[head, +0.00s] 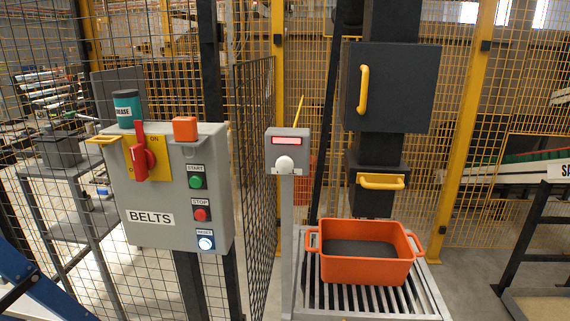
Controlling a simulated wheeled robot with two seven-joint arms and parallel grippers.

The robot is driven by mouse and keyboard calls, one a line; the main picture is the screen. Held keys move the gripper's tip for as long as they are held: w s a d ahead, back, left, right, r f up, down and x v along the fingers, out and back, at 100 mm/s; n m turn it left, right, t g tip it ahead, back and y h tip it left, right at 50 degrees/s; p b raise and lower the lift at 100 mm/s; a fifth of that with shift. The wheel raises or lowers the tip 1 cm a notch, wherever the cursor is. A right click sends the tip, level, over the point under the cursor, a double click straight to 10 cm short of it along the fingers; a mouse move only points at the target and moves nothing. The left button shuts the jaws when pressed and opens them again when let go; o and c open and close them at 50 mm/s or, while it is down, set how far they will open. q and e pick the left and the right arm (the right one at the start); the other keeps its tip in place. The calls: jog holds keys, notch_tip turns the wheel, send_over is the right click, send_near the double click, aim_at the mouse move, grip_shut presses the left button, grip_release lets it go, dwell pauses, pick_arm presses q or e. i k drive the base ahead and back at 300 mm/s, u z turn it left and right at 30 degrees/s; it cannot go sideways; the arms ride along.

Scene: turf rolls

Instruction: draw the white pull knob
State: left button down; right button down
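The white pull knob (285,164) is round and sits on the lower front of a small grey box (302,146) on a grey post. A pink-red display strip with a pale border is above the knob on the same box. Nothing touches the knob. How far it stands out from the box I cannot tell. Neither of my grippers shows in the head view.
A grey BELTS control box (160,235) with a red switch handle and several buttons stands left. An orange crate (365,266) sits on a slatted roller stand (432,305) at right. A dark cabinet (415,85) with yellow handle is behind. Mesh fencing surrounds.

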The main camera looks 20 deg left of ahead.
aim_at(284, 165)
jog(key=z, duration=2)
jog(key=k, duration=0.95)
jog(key=u, duration=2)
